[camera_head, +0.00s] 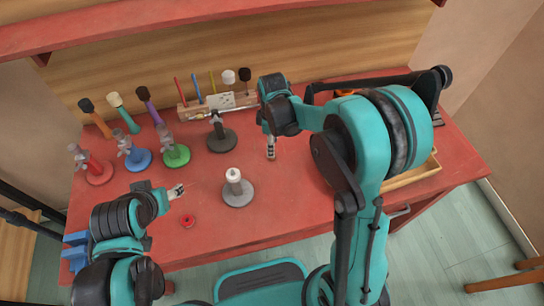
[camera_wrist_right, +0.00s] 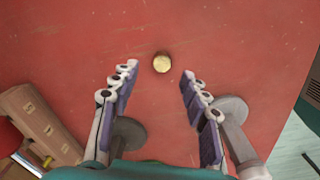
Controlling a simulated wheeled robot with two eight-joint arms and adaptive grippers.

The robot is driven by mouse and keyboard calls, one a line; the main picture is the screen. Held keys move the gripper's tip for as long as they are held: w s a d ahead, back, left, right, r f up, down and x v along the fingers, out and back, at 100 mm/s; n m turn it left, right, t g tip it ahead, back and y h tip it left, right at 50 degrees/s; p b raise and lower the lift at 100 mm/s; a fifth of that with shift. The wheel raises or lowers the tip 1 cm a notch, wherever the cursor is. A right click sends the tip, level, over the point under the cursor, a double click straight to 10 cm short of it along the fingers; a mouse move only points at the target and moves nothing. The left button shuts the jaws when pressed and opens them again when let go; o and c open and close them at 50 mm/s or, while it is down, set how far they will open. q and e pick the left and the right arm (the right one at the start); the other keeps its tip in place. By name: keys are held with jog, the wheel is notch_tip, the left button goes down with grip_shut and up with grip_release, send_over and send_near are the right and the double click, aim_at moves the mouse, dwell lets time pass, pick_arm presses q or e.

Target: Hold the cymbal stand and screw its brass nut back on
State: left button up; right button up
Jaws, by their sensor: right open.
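The brass nut (camera_wrist_right: 161,62) lies on the red table, just beyond and between the fingertips of my right gripper (camera_wrist_right: 155,75). That gripper is open and empty, pointing down at the table; it also shows in the head view (camera_head: 270,150). The nut cannot be made out in the head view. A grey round-based stand with a white top (camera_head: 236,188) stands upright near the table's middle; part of it shows at right in the wrist view (camera_wrist_right: 235,110). I cannot tell surely that it is the cymbal stand. My left gripper (camera_head: 180,190) is left of it, apart; its opening is unclear.
A dark stand (camera_head: 221,138) stands behind the grey one. Red (camera_head: 98,172), blue (camera_head: 137,160) and green (camera_head: 176,155) stands are at left. A wooden rack (camera_head: 215,104) holds sticks at the back. A red disc (camera_head: 188,220) lies in front. A tray (camera_head: 415,178) is at right.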

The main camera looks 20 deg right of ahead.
notch_tip(320, 180, down, 4)
jog(key=shift+s+a+f+b, duration=0.15)
jog(key=shift+f+b, duration=0.1)
jog(key=shift+b, duration=0.9)
jog(key=shift+f, duration=0.4)
grip_shut()
